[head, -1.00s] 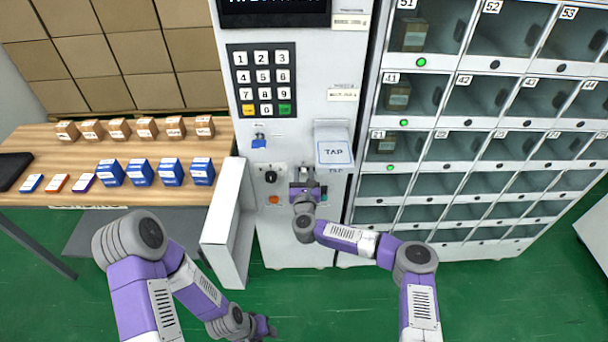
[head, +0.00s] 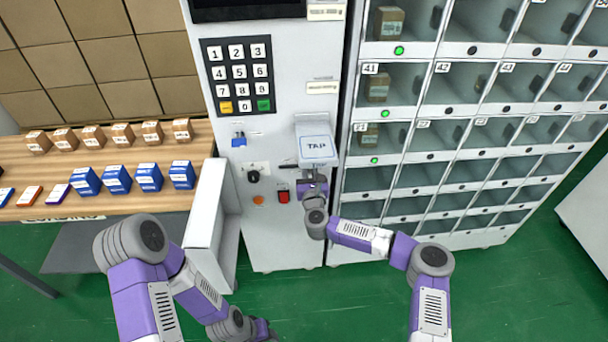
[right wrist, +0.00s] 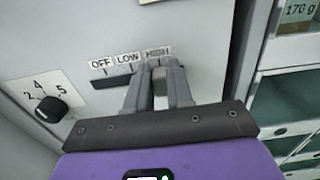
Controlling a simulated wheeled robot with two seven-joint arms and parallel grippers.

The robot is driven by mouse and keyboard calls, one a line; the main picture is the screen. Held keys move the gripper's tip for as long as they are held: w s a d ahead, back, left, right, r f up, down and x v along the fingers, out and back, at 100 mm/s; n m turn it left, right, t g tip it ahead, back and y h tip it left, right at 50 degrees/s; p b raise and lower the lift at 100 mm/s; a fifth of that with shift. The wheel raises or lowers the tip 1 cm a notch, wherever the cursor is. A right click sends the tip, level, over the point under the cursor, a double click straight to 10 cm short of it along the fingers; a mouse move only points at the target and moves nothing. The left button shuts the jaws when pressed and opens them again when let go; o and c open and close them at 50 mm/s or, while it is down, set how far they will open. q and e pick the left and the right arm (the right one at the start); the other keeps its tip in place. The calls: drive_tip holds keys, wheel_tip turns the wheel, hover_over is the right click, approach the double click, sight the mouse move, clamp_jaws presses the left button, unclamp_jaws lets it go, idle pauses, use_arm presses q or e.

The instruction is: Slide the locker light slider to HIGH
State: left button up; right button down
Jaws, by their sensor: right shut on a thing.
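The locker light slider is a dark horizontal slot (right wrist: 112,82) under OFF, LOW and HIGH labels in the right wrist view. Its grey knob (right wrist: 159,75) sits at the right end, below the HIGH label (right wrist: 158,51). My right gripper (right wrist: 158,80) is shut on the knob, with one finger on either side. In the head view my right gripper (head: 314,186) is at the white machine front, just below the TAP pad (head: 317,147), and hides the slider. My left gripper (head: 262,331) hangs low at the bottom edge, away from the machine; its jaws are unclear.
A numbered dial (right wrist: 47,108) is left of the slider. A red switch (head: 283,196) and an orange button (head: 258,200) are left of my right gripper. Lockers (head: 470,145) stand to the right. A wooden table (head: 100,204) with boxes is at left.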

drive_tip(key=shift+d, duration=0.25)
drive_tip(key=c, duration=1)
unclamp_jaws()
drive_tip(key=shift+d, duration=0.1)
drive_tip(key=s+p, duration=0.1)
drive_tip(key=s, duration=0.6)
drive_tip(key=shift+s, duration=0.3)
drive_tip(key=shift+d, duration=0.1)
